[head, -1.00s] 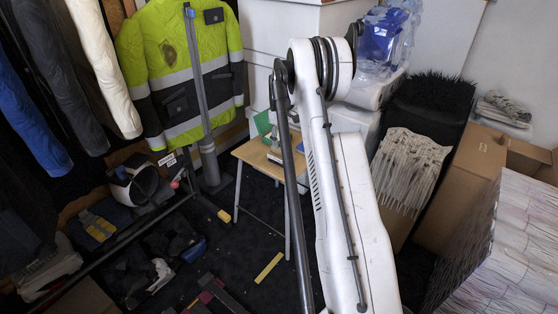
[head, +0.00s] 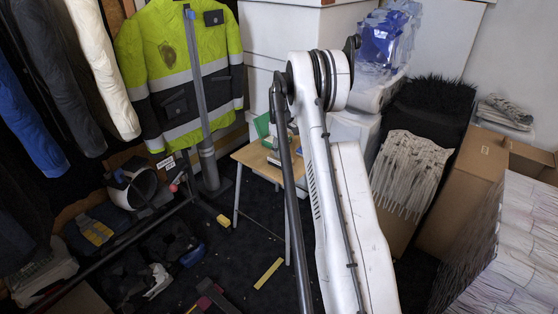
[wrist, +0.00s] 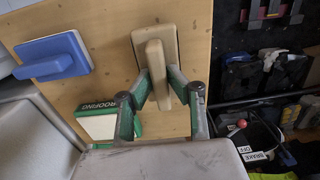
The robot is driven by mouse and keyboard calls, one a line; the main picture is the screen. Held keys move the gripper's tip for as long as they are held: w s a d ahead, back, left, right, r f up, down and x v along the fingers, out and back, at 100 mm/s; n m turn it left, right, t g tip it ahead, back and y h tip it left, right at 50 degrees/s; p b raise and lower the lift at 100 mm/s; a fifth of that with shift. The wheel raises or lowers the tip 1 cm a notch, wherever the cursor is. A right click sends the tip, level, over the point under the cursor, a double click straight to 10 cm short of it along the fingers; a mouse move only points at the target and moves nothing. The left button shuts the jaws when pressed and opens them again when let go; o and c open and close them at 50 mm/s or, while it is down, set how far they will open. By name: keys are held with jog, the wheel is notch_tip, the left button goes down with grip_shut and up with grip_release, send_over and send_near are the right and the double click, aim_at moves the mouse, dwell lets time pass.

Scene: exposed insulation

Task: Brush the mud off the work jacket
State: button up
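The work jacket (head: 180,75), yellow-green and dark with grey bands, hangs at the back left in the head view. A brown mud patch (head: 165,52) shows on its chest. In the wrist view a tan wooden block brush (wrist: 156,45) with a raised handle lies at the wooden table top (wrist: 105,25). The green-and-black fingers of my gripper (wrist: 158,82) stand on both sides of the handle, very close to it. I cannot tell whether they press on it. In the head view my arm hides most of the gripper and the brush.
A blue block with a handle (wrist: 55,55) and a green-and-white box marked "ROOFING" (wrist: 108,122) lie on the table. A grey pole (head: 198,75) stands before the jacket. A white helmet (head: 137,186) and clutter lie at the lower left. Cardboard boxes (head: 465,185) stand at the right.

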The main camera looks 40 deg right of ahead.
grip_shut()
jog(key=shift+r, duration=0.15)
jog(key=shift+w+r+p, duration=0.1)
jog(key=shift+r+p, duration=1.25)
jog(key=shift+r, duration=1.55)
